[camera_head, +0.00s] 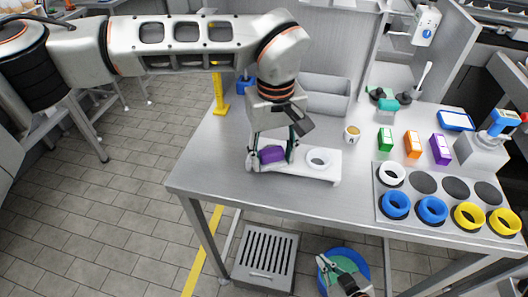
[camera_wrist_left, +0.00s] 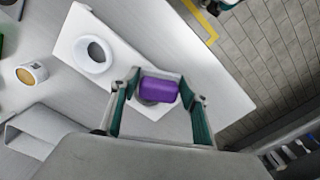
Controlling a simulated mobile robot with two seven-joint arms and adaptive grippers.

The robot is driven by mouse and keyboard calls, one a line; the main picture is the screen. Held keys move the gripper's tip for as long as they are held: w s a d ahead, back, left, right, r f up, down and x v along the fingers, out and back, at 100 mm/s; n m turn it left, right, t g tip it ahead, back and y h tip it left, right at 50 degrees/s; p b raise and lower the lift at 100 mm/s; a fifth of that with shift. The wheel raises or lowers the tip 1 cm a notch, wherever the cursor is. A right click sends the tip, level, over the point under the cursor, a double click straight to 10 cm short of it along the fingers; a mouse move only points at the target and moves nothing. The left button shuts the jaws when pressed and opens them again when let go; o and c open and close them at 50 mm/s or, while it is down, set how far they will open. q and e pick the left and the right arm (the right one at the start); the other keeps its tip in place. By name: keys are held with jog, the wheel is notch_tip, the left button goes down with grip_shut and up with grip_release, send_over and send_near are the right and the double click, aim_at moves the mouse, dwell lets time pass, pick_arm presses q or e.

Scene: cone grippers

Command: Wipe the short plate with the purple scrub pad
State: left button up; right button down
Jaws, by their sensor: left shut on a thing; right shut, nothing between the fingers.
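My left gripper (camera_head: 270,163) is shut on the purple scrub pad (camera_head: 271,154). The pad is over the left part of a white rectangular plate (camera_head: 336,161) on the table. In the left wrist view the pad (camera_wrist_left: 158,88) sits between the two fingers (camera_wrist_left: 158,98), over a dark round spot in the plate (camera_wrist_left: 112,82). I cannot tell whether the pad touches the plate. A white ring (camera_head: 318,158) is on the plate's right part, beside the pad.
A white cup (camera_head: 352,134) stands behind the plate. Green, orange and purple boxes (camera_head: 413,143) stand further right. A grey board (camera_head: 408,213) with coloured rings fills the right front. The table's left front is clear.

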aim_at(247, 162)
pick_arm(q)
jog(key=shift+s+d, duration=0.2)
jog(key=shift+d, duration=0.45)
jog(key=shift+s+d, duration=0.25)
jog(key=shift+d, duration=0.35)
jog(key=shift+s+d, duration=0.2)
jog(key=shift+d, duration=0.45)
jog(key=shift+w+a+r+p, duration=0.1)
jog(key=shift+w+a+p, duration=0.2)
jog(key=shift+a, duration=0.4)
jog(key=shift+w+a+r+p, duration=0.1)
jog(key=shift+w+a+p, duration=0.15)
jog(key=shift+a, duration=0.45)
jog(key=shift+w+a+f+p, duration=0.1)
jog(key=shift+w+a, duration=0.05)
jog(key=shift+a, duration=0.45)
jog(key=shift+w+a+f+p, duration=0.1)
jog(key=shift+w+a+p, duration=0.1)
jog(key=shift+a, duration=0.45)
jog(key=shift+w+a+f+p, duration=0.1)
jog(key=shift+w+a, duration=0.05)
jog(key=shift+a, duration=0.45)
jog(key=shift+w+a+p, duration=0.2)
jog(key=shift+w+a, duration=0.05)
jog(key=shift+a, duration=0.55)
jog(key=shift+w+a+p, duration=0.15)
jog(key=shift+w+a, duration=0.05)
jog(key=shift+a, duration=0.6)
